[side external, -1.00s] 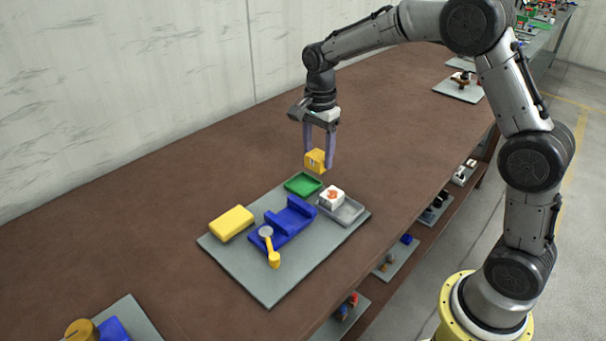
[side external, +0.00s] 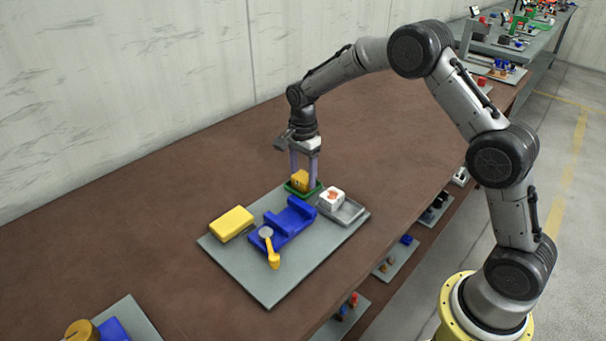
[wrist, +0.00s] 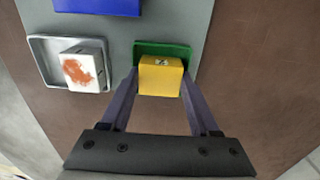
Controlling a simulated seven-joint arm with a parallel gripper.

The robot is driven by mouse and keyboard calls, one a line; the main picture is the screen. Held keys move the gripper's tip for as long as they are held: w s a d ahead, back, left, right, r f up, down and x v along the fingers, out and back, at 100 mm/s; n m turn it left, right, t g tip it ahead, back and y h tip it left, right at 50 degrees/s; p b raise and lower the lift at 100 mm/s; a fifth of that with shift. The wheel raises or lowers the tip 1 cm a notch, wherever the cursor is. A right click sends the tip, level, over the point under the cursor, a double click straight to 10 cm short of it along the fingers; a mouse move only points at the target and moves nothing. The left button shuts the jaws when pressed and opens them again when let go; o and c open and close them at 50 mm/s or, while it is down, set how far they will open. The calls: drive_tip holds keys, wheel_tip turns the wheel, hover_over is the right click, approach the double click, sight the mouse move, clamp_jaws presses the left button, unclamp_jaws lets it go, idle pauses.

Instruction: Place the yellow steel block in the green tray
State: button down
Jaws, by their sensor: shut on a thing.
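The yellow steel block (side external: 300,181) is between the two fingers of my gripper (side external: 303,182), which is shut on it. In the side external view the block is at the green tray (side external: 290,189), inside its outline. In the wrist view the block (wrist: 161,76) hides much of the green tray (wrist: 147,48), whose far rim shows beyond it. My gripper's fingers (wrist: 160,88) stand at the block's two sides. I cannot tell whether the block touches the tray floor.
A grey tray (side external: 351,212) holds a white block (side external: 331,197) with an orange-brown patch, right of the green tray. A blue fixture (side external: 289,226), a yellow-handled tool (side external: 272,254) and a larger yellow block (side external: 232,222) share the grey board (side external: 270,290).

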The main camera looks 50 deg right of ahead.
sight(303, 176)
drive_tip(key=shift+f, duration=0.1)
drive_tip(key=shift+f, duration=0.6)
drive_tip(key=shift+c, duration=0.6)
unclamp_jaws()
drive_tip(key=shift+s+f, duration=0.2)
drive_tip(key=shift+r, duration=0.15)
wheel_tip(303, 176, up, 14)
drive_tip(key=shift+w, duration=0.15)
drive_tip(key=s+a+r+n+t, duration=0.25)
drive_tip(key=s+r+n, duration=0.6)
drive_tip(key=s, duration=0.55)
drive_tip(key=s+a+f+n+t, duration=0.1)
drive_tip(key=s+n, duration=0.8)
drive_tip(key=s, duration=1)
drive_tip(key=shift+f+t, duration=0.9)
drive_tip(key=shift+t, duration=0.15)
